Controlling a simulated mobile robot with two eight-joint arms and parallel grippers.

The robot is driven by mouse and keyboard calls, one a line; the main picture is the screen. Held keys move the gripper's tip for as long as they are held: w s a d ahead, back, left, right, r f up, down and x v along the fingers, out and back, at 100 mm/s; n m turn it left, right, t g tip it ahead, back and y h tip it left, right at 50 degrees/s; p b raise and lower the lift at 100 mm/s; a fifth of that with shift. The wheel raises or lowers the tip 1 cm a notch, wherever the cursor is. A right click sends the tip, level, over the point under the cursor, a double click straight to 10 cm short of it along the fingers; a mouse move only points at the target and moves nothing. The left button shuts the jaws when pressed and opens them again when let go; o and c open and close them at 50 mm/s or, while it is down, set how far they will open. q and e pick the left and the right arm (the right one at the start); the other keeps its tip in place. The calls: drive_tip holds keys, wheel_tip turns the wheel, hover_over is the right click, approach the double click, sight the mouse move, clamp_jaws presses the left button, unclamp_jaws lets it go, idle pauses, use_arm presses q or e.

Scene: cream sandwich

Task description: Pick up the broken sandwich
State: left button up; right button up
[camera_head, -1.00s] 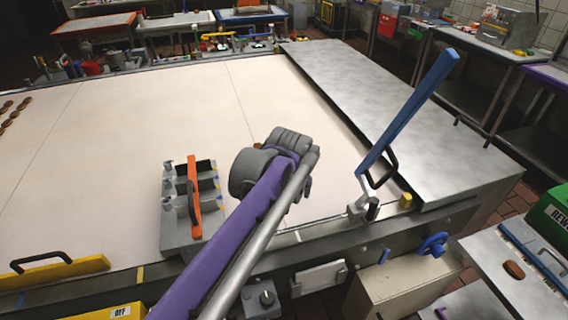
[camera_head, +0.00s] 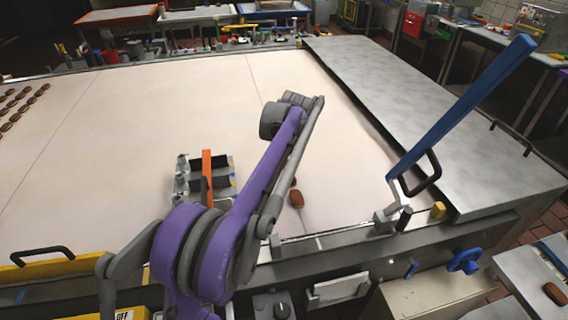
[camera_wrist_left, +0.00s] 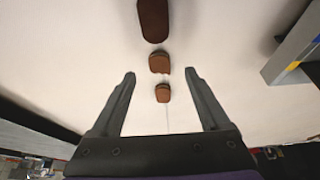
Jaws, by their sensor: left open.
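Two brown broken pieces lie in line on the pale belt: one piece (camera_wrist_left: 159,62) is just beyond my left fingertips, and a smaller-looking piece (camera_wrist_left: 163,93) is between the fingers. A longer, whole-looking brown sandwich (camera_wrist_left: 153,20) lies farther out, cut off by the top edge. My left gripper (camera_wrist_left: 160,75) is open and empty over the belt, with its fingers apart on either side. In the head view a brown sandwich (camera_head: 296,199) shows right of my purple arm, with a brown bit (camera_head: 293,181) behind it. The arm hides my fingertips there. My right gripper is not in view.
A grey fixture with an orange bar (camera_head: 207,178) stands on the belt left of my arm. A blue lever (camera_head: 460,110) rises on the right beside a metal cover (camera_head: 440,130). Rows of brown sandwiches (camera_head: 18,108) lie at far left. The belt's middle is clear.

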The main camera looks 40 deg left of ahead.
use_arm(q)
drive_tip(key=x, duration=0.5)
drive_tip(key=shift+w, duration=0.1)
clamp_jaws()
